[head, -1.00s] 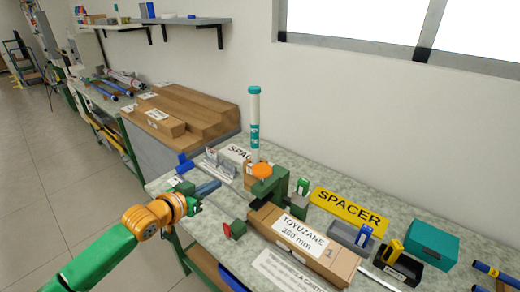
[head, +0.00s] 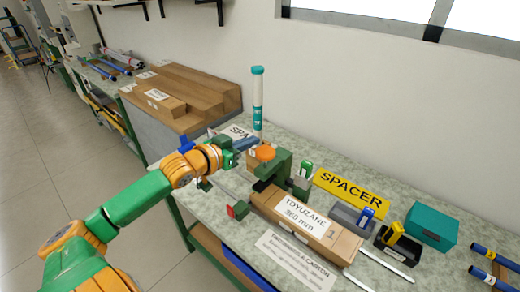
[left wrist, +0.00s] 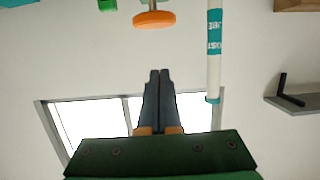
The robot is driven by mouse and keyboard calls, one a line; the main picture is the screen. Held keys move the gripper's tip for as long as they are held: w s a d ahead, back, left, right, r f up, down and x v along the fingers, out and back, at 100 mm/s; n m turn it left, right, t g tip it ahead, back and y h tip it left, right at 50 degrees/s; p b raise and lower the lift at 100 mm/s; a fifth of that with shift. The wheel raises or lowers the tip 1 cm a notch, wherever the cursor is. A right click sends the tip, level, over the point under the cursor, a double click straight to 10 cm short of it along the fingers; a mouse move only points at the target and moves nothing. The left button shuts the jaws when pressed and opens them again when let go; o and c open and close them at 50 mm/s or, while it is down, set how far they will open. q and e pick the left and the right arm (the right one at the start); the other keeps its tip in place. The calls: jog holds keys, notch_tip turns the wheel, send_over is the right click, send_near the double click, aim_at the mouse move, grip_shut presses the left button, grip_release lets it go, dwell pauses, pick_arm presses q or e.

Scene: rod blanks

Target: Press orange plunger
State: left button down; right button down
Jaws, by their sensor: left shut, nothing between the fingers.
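The orange plunger (head: 264,153) is a round disc on top of a dark green press (head: 272,171) on the bench. My left gripper (head: 254,141) is shut and empty, its dark fingers just left of and behind the disc in the head view. In the left wrist view, which looks upside down, the orange disc (left wrist: 154,19) is beyond the shut fingertips (left wrist: 159,72), with a visible gap between them in the picture. Whether they touch cannot be told from the head view. My right gripper is not in view.
A white and teal tube (head: 257,98) stands upright close behind the fingers. A carton labelled TOYUZANE (head: 304,222) lies in front of the press. A yellow SPACER sign (head: 351,194), small bins and a teal box (head: 431,226) are to the right.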

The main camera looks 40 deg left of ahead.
aim_at(260, 155)
pick_arm(q)
jog(key=p+x, duration=0.1)
jog(key=x, duration=0.3)
jog(key=shift+w+d+r, duration=0.1)
jog(key=shift+w+r, duration=0.1)
notch_tip(260, 155, down, 3)
jog(key=shift+s+f, duration=0.2)
jog(key=shift+f, duration=0.5)
